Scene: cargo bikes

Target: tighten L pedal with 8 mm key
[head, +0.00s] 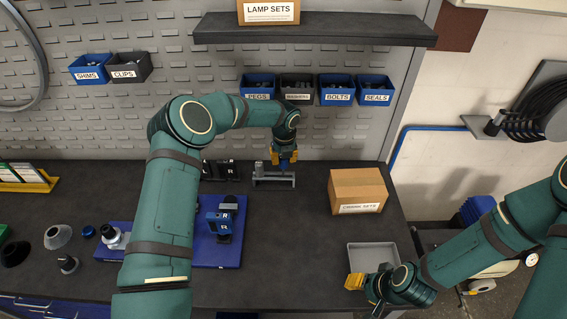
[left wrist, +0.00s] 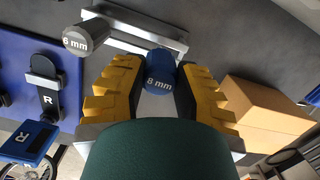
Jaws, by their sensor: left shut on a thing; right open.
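The 8 mm key (left wrist: 160,78) has a blue handle and sits between the yellow-padded fingers of my left gripper (left wrist: 158,85), which is shut on it. In the head view my left gripper (head: 283,157) is low over the grey key holder (head: 273,181) at the back of the bench. I cannot tell whether the key is clear of the holder. The grey-handled 6 mm key (left wrist: 86,36) stands beside it. A blue pedal marked R (head: 219,221) is on the blue mat. I cannot make out the L pedal. My right gripper (head: 358,282) is open, near the grey tray.
The blue mat (head: 217,256) is partly hidden by my left arm. A grey tray (head: 372,257) and a cardboard box (head: 357,190) stand at the right. Labelled bins (head: 337,91) hang behind under a dark shelf (head: 315,30). Bench between mat and box is clear.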

